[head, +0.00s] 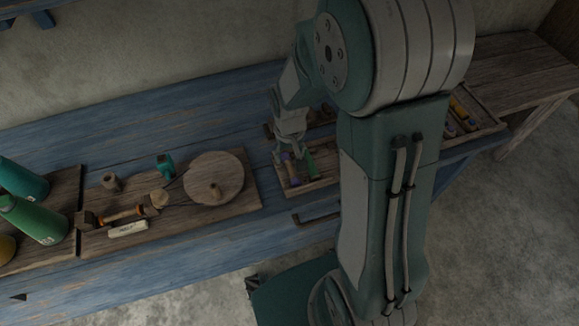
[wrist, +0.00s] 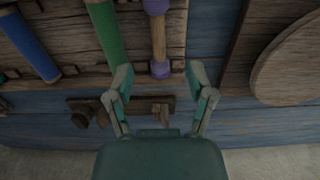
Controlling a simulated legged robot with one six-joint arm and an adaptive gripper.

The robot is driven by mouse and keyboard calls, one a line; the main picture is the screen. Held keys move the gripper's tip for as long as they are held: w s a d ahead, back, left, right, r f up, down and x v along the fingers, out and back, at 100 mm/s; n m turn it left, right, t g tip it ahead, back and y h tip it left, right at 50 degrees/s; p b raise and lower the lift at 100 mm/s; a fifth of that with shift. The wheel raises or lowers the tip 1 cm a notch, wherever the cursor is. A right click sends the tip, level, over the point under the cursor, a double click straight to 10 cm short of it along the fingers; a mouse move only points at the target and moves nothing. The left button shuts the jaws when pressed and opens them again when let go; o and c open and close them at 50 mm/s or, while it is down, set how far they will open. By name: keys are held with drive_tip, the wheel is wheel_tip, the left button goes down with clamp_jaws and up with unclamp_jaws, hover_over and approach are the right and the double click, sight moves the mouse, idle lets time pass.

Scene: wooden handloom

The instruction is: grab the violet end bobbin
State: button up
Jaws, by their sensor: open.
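The violet end bobbin (wrist: 158,38) has a bare wooden shaft and violet ends. In the wrist view it stands lengthwise at top centre, lying in a wooden tray (wrist: 177,45). My gripper (wrist: 159,76) is open, and the bobbin's lower violet end shows between its fingertips, with gaps on both sides. I cannot tell how far above the bobbin the fingers are. In the head view my gripper (head: 289,143) points down over the tray (head: 312,186), and a violet piece (head: 289,158) shows just below it. My arm hides part of the tray.
A green bobbin (wrist: 105,32) lies close left of the violet one, with a blue one (wrist: 30,45) beyond. A wooden disc (head: 214,178) on a board stands left of the tray. A second tray (head: 484,115) is at right.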

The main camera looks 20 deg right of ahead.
sight(290, 167)
wheel_tip(290, 167, down, 6)
drive_tip(key=shift+s+d+f, duration=0.1)
idle(0.4)
drive_tip(key=c, duration=0.9)
